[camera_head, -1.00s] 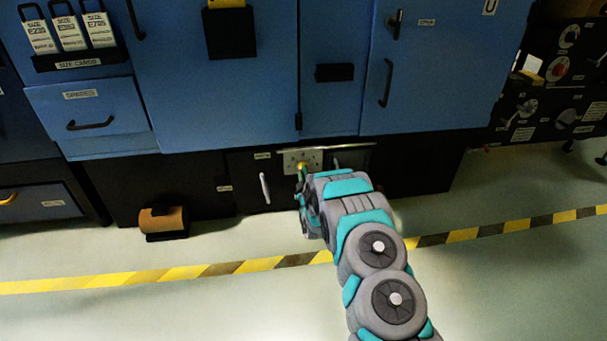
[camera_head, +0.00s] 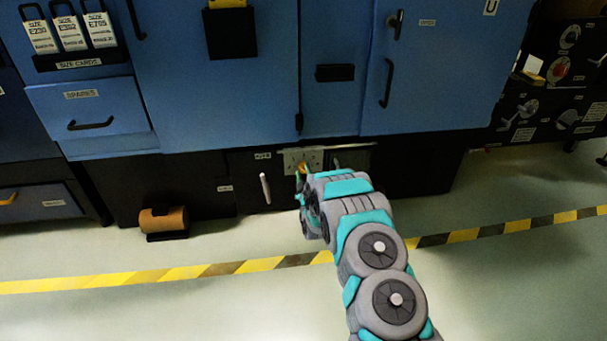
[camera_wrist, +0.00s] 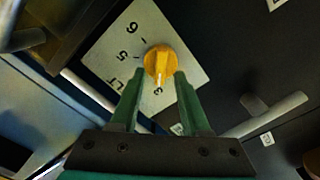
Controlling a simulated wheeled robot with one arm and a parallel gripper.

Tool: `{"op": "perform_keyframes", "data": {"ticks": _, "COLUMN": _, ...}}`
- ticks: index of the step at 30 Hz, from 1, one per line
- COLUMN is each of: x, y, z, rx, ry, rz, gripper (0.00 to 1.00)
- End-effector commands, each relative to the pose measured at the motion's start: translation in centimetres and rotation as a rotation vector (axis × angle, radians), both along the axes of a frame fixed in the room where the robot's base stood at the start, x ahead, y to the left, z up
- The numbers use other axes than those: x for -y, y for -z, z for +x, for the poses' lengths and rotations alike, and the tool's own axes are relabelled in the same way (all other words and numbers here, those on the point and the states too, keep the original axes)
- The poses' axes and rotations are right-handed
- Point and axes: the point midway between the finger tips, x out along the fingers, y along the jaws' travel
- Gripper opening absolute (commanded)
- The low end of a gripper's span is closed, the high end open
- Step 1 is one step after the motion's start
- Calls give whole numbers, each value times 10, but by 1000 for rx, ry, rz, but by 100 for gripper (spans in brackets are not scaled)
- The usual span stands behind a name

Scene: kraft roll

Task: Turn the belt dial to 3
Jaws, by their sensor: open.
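The yellow belt dial (camera_wrist: 160,62) sits on a pale plate (camera_wrist: 133,38) with printed numbers, seen turned around in the wrist view. Its pale pointer mark faces down in the picture, toward a number that looks like a 3. My gripper (camera_wrist: 158,73) is open, with one green finger on each side of the dial's lower part. I cannot tell whether either finger touches it. In the head view the plate (camera_head: 289,161) is on the dark base below the blue cabinet, and my gripper (camera_head: 302,180) is at the dial, partly hiding it.
A white bar handle (camera_head: 265,188) stands left of the plate. A brown roll (camera_head: 163,219) lies on a black holder at the cabinet's foot. Pale bars (camera_wrist: 265,118) flank the gripper in the wrist view. The floor with yellow-black tape (camera_head: 200,272) is clear.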

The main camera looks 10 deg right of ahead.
Motion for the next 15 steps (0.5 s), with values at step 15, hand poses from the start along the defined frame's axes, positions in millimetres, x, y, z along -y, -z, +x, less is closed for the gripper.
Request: {"op": "perform_keyframes", "data": {"ticks": 15, "x": -1, "y": -1, "z": -45, "rx": -1, "ry": -1, "rz": -1, "gripper": 46}}
